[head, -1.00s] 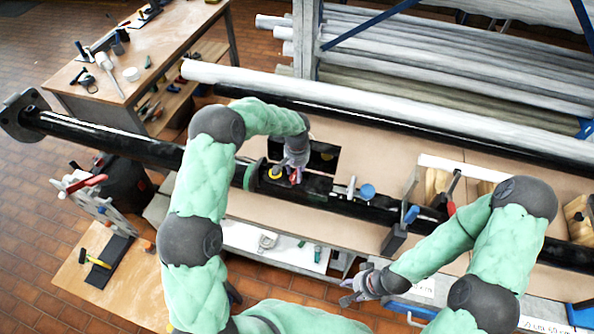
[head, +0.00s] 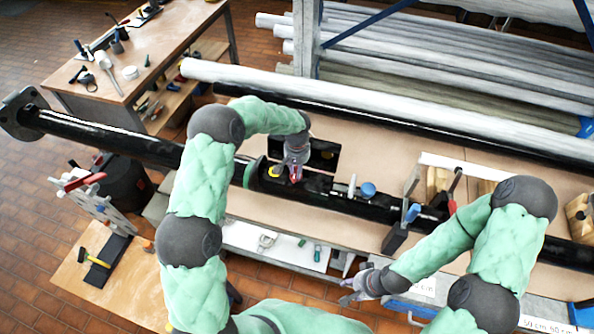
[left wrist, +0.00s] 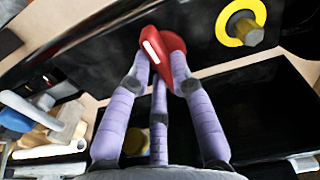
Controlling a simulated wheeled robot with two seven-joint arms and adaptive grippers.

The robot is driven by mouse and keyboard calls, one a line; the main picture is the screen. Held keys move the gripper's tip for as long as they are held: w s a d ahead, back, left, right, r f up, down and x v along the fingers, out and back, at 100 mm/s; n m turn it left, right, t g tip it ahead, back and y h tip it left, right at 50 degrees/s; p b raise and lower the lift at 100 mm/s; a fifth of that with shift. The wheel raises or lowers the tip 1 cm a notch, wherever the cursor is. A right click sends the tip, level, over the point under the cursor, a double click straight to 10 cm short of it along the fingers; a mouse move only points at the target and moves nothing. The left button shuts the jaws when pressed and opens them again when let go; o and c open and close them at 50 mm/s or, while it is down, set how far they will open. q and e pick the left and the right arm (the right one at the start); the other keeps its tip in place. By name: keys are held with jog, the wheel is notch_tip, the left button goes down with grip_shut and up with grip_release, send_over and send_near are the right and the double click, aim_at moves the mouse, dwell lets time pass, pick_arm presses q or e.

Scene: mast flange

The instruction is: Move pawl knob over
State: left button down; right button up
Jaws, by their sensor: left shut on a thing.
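The red pawl knob (left wrist: 165,47) sits between the purple fingers of my left gripper (left wrist: 163,75) in the left wrist view, with a white mark on its side. My left gripper (head: 294,172) is shut on it over the black mast (head: 330,190) in the head view; there only a little red shows at the fingertips. A yellow ring around a dull knob (left wrist: 242,24) lies just beside it, apart from the fingers. My right gripper (head: 358,284) hangs in front of the bench, away from the mast, its fingers apart and empty.
A blue round-topped part (head: 368,189) and a blue-handled tool (head: 411,214) stand along the mast to the right. A black panel (head: 323,156) stands behind my left gripper. Wooden blocks (head: 438,182) are further right. The bench top behind the mast is mostly clear.

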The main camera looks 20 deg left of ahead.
pick_arm(q)
jog(key=n+b, duration=0.3)
jog(key=shift+w+f, duration=0.1)
jog(key=shift+f, duration=0.05)
jog(key=n+b, duration=0.3)
jog(key=n, duration=0.1)
jog(key=shift+w+n, duration=0.1)
jog(key=shift+n, duration=0.2)
jog(key=n+b, duration=0.2)
jog(key=n, duration=0.2)
jog(key=shift+a+n, duration=0.15)
jog(key=shift+n, duration=0.15)
jog(key=n+b, duration=0.1)
jog(key=n, duration=0.1)
jog(key=n+b, duration=0.1)
jog(key=n, duration=0.1)
jog(key=shift+a+r+n, duration=0.1)
jog(key=shift+r+n, duration=0.1)
jog(key=shift+n, duration=0.1)
jog(key=c, duration=1.1)
grip_release()
